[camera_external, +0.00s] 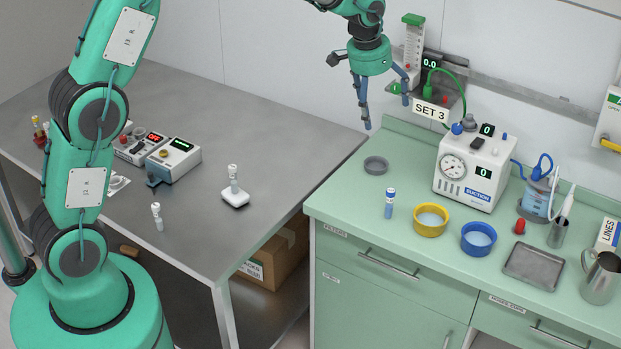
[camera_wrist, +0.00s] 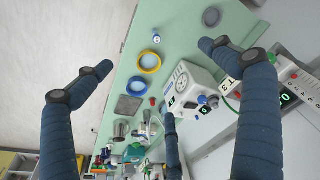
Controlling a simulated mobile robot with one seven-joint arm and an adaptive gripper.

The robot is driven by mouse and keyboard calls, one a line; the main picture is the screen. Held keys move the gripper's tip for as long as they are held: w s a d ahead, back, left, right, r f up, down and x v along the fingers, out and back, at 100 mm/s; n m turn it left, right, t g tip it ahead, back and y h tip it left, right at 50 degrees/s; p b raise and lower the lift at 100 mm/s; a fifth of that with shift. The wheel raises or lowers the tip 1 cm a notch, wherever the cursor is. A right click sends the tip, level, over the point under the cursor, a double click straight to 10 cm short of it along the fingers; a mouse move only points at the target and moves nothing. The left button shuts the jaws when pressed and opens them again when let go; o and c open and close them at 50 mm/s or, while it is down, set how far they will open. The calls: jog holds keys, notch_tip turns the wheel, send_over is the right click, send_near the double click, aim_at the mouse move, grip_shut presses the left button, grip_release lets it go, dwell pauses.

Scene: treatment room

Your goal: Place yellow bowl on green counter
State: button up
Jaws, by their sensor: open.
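The yellow bowl (camera_external: 430,220) stands upright on the green counter (camera_external: 340,197), between a small blue-labelled vial and a blue bowl (camera_external: 479,239). In the wrist view the yellow bowl (camera_wrist: 149,62) lies between my fingers, near the blue bowl (camera_wrist: 137,86). The green counter (camera_wrist: 188,22) also shows there. My gripper (camera_external: 386,113) is open and empty. It hangs high above the counter's back left part, up and to the left of the yellow bowl and clear of it.
The suction machine (camera_external: 474,165) stands behind the bowls. A metal tray (camera_external: 533,265) and a steel jug (camera_external: 600,278) are to the right. The steel table (camera_external: 270,130) adjoins at left.

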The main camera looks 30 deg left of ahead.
jog(key=s+a+r+n+t, duration=0.2)
jog(key=s+a+r, duration=1.3)
jog(key=s, duration=0.4)
jog(key=s+a, duration=0.3)
jog(key=s, duration=0.5)
jog(key=s+a+n, duration=0.1)
jog(key=s+a, duration=0.3)
jog(key=s, duration=0.5)
jog(key=s+a+n+t+y, duration=0.1)
jog(key=s+a, duration=0.2)
jog(key=s, duration=0.6)
jog(key=shift+a+f, duration=0.2)
jog(key=shift+a, duration=0.05)
jog(key=shift+f, duration=0.1)
notch_tip(320, 180, down, 11)
jog(key=b, duration=1.1)
jog(key=shift+r, duration=0.2)
